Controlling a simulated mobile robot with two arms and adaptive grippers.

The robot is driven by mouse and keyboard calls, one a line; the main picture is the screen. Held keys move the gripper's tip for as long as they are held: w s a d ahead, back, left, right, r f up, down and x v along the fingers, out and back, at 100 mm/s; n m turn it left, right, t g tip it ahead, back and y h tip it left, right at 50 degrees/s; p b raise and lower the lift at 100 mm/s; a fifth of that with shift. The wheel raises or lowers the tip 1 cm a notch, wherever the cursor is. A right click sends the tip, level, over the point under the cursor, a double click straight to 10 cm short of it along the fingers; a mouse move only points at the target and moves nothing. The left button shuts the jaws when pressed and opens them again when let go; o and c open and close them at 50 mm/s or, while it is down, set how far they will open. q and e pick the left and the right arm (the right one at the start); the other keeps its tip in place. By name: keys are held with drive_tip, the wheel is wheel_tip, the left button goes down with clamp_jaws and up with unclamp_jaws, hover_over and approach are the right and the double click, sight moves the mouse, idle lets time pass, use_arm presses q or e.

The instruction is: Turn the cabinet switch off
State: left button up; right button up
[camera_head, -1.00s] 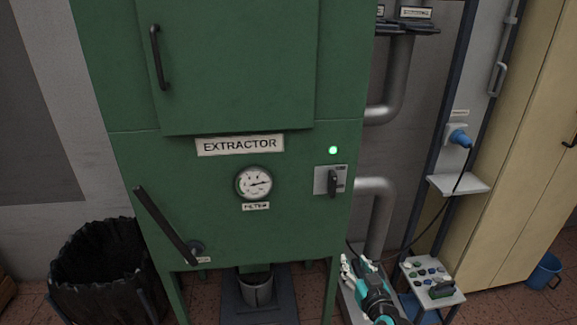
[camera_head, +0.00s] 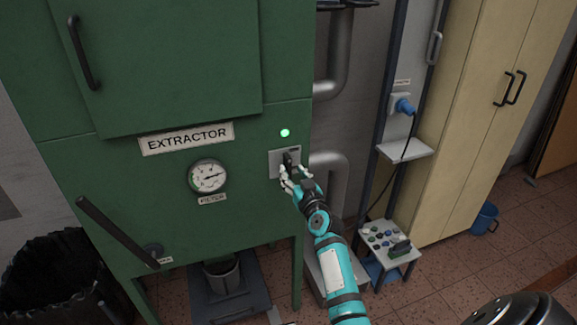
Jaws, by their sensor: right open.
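The green extractor cabinet (camera_head: 240,125) fills the left and middle of the head view. Its switch (camera_head: 289,157) is a dark handle on a grey plate (camera_head: 274,163) at the right of the cabinet front. A green lamp (camera_head: 285,133) glows above the plate. My right gripper (camera_head: 287,176) is open at the switch, with its fingers over the lower part of the plate. The fingers partly hide the handle, and I cannot tell whether they touch it. My left gripper is not in view.
A pressure gauge (camera_head: 208,177) and a long black lever (camera_head: 118,232) are on the cabinet front. A black bin (camera_head: 62,275) stands at left. Grey pipes (camera_head: 330,180), a small stool (camera_head: 390,250) and a beige cupboard (camera_head: 465,130) are at right.

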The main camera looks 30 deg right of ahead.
sight(290, 168)
drive_tip(key=x, duration=0.4)
clamp_jaws()
